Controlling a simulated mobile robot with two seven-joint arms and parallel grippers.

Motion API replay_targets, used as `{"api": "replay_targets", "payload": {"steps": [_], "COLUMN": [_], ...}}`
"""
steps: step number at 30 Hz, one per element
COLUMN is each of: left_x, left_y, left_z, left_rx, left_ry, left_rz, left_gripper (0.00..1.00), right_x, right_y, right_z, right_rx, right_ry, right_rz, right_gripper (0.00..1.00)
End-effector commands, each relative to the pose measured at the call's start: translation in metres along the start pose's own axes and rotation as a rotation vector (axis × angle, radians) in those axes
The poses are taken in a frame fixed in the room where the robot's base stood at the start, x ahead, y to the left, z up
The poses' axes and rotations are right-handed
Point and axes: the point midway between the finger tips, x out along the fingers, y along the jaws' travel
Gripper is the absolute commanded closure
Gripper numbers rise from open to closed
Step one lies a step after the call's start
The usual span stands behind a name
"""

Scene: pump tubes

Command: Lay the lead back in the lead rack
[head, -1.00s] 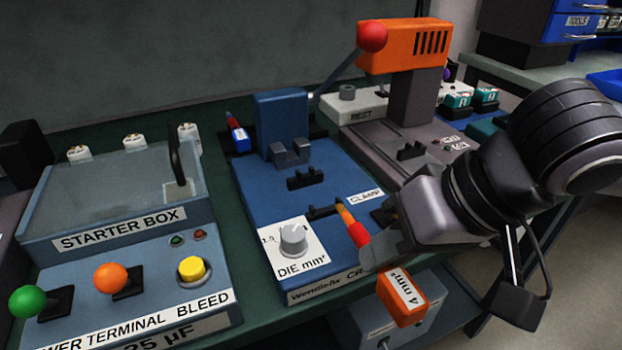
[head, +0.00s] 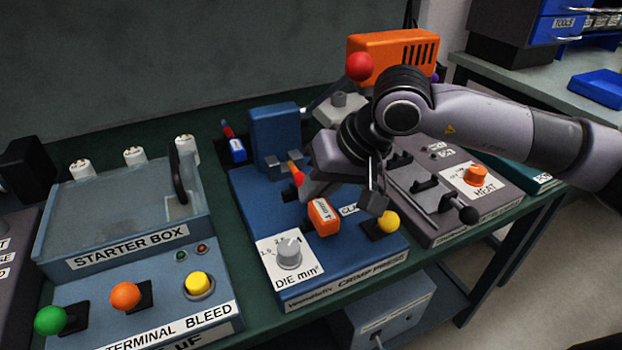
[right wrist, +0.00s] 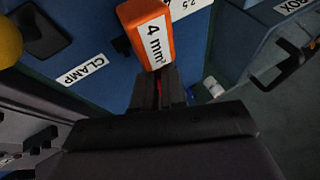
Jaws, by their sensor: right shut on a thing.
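The lead has an orange block marked 4 mm² (head: 322,216) and a red and orange end (head: 296,172). My right gripper (head: 310,192) is shut on it and holds it over the blue crimp press (head: 345,278). In the right wrist view the lead's orange block (right wrist: 146,34) sticks out beyond the fingers. A blue-tagged lead with a red end (head: 235,147) lies at a dark holder beside the press's back left; I cannot tell whether this is the lead rack. My left gripper is out of view.
The starter box (head: 130,240) stands left of the press. The press's upright block (head: 275,135) rises near the gripper.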

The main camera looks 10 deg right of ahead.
Motion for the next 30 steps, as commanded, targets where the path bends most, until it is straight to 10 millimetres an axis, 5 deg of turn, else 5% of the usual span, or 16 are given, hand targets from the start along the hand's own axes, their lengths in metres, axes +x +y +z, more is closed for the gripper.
{"api": "replay_targets", "payload": {"steps": [3, 6, 21, 24, 30], "left_x": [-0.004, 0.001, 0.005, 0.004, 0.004], "left_y": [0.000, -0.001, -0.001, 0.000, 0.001], "left_z": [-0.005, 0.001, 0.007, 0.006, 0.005], "left_rx": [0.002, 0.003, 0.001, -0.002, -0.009], "left_ry": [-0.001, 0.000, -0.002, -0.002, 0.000], "left_rz": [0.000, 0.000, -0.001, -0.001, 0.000], "left_gripper": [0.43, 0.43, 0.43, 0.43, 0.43], "right_x": [0.004, 0.017, 0.022, 0.021, 0.021], "right_y": [-0.002, 0.004, 0.006, 0.005, 0.005], "right_z": [-0.014, -0.014, -0.013, -0.013, -0.013], "right_rx": [0.002, 0.002, 0.001, 0.001, 0.001], "right_ry": [0.000, 0.000, 0.002, 0.001, 0.001], "right_rz": [0.000, 0.000, 0.000, 0.000, 0.000], "right_gripper": [1.00, 1.00, 1.00, 0.64, 0.64]}}
